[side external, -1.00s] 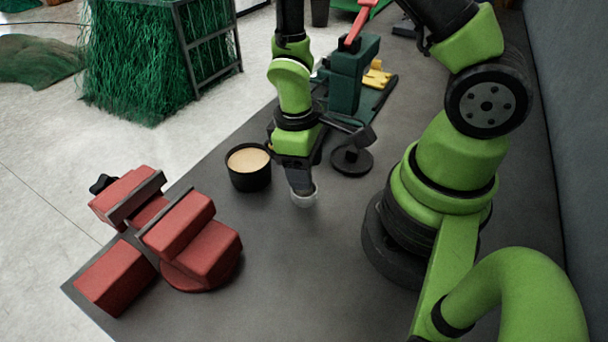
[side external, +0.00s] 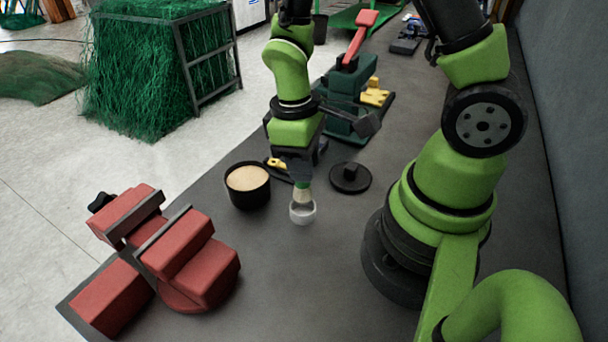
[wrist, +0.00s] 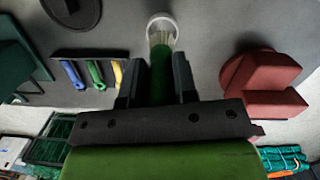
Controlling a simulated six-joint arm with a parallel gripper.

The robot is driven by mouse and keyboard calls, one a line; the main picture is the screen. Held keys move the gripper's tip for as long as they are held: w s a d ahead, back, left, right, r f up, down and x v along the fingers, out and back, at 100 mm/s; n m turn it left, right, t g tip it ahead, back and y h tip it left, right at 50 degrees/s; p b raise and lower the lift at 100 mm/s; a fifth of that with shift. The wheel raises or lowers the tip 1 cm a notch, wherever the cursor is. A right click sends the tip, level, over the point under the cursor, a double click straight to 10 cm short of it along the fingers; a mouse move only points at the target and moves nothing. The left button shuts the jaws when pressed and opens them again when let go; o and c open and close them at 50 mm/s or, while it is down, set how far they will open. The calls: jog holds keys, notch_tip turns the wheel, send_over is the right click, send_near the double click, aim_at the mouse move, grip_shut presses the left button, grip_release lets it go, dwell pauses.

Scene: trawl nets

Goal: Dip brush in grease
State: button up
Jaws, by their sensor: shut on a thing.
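My gripper (side external: 301,181) is shut on the brush's green handle, which also shows between the fingers in the wrist view (wrist: 160,72). The brush (side external: 303,194) points downward, with pale bristles at its lower end. A small whitish cup (side external: 302,216) stands on the table directly under it. The bristles line up with the cup's mouth; I cannot tell whether their tip is still inside. The grease pot (side external: 250,197), black and open with tan grease, stands just left of my gripper in the side view. It is not visible in the wrist view.
A flat black knobbed disc (side external: 350,178) lies right of the cup. The red vise (side external: 187,262) stands at the front left. A dark green press with a red lever (side external: 352,88) stands behind. Coloured-handled tools (wrist: 95,75) lie near my gripper. Bare table lies in front of the cup.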

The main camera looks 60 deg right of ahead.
notch_tip(320, 180, up, 5)
jog(key=shift+w+f, duration=0.15)
jog(key=w+r, duration=0.1)
jog(key=w, duration=1)
jog(key=shift+w+a+f, duration=0.1)
jog(key=shift+a+f, duration=0.05)
jog(key=shift+f, duration=1.25)
jog(key=shift+a+f, duration=0.15)
jog(key=shift+f, duration=1.2)
jog(key=shift+f, duration=0.6)
jog(key=shift+r, duration=0.1)
notch_tip(320, 180, up, 7)
dwell(0.6)
